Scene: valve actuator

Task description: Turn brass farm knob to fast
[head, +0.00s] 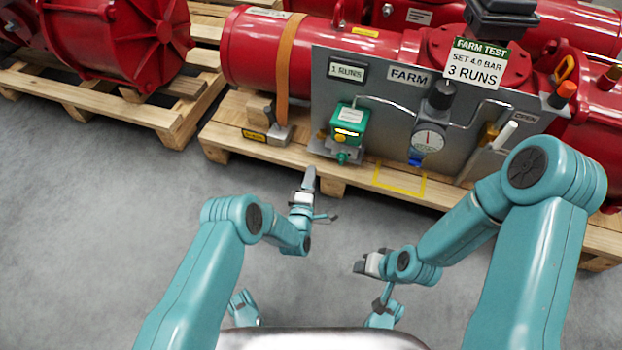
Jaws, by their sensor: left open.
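The grey panel (380,130) with the FARM label (408,76) stands on the pallet, in front of the red actuator. A green box (349,130) sits on its left part, with a small brass-coloured spot (322,135) at its left side. A brass-coloured fitting (487,136) is by the white handle on the right. I cannot tell which is the brass knob, and no fast mark is readable. My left gripper (309,178) is open and empty, below the green box and apart from it. My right gripper (361,266) is over the floor, away from the panel; its jaw opening is unclear.
A gauge (428,141) with a black knob above it and bent metal pipes are on the panel. An orange strap (287,60) runs down to a grey block at the left. The pallet edge (390,190) crosses in front; the grey floor (130,210) is clear.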

